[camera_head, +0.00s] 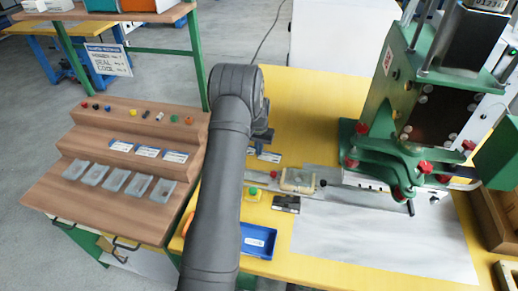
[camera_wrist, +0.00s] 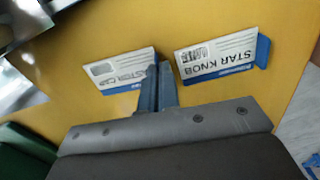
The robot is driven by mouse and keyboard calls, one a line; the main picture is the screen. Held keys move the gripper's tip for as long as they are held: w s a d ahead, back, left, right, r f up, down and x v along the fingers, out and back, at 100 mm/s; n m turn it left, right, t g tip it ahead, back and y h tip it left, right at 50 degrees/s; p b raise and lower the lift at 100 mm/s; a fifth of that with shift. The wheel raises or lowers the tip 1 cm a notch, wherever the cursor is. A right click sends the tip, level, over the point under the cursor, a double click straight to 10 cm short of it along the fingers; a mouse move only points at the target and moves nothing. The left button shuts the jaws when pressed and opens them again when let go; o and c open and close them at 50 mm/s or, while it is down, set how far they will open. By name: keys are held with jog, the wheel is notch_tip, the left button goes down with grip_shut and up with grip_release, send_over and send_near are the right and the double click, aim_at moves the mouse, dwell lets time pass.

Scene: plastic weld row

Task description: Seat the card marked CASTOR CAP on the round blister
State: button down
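In the wrist view a white card with a blue edge (camera_wrist: 120,70) lies upside down on the yellow table. Its lettering is partly covered by my gripper and seems to end in "CAP". My gripper (camera_wrist: 160,85) is at this card's right end, its two fingers close together. Whether they pinch the card's end tab cannot be told. Beside it lies a card marked STAR KNOB (camera_wrist: 217,55) with a blue tab at its right end. In the head view both cards (camera_head: 264,154) lie just right of my arm. A beige nest (camera_head: 297,180) holds something pale; I cannot tell if it is the round blister.
A green press (camera_head: 385,125) stands right of the nest. A blue bin (camera_head: 258,240) and a dark block (camera_head: 286,204) lie in front. A wooden stepped rack (camera_head: 130,150) at left holds several clear blisters, cards and small coloured parts. The yellow table behind the cards is clear.

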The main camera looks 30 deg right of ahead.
dwell(0.4)
jog(key=shift+r, duration=2.25)
jog(key=s+d+r, duration=0.1)
jog(key=s+r, duration=0.3)
jog(key=s, duration=0.5)
send_near(285, 177)
jog(key=shift+w+d+f+n, duration=0.1)
jog(key=shift+w+f+n, duration=0.1)
jog(key=shift+n, duration=0.2)
jog(key=shift+f, duration=2.35)
jog(key=shift+f, duration=0.65)
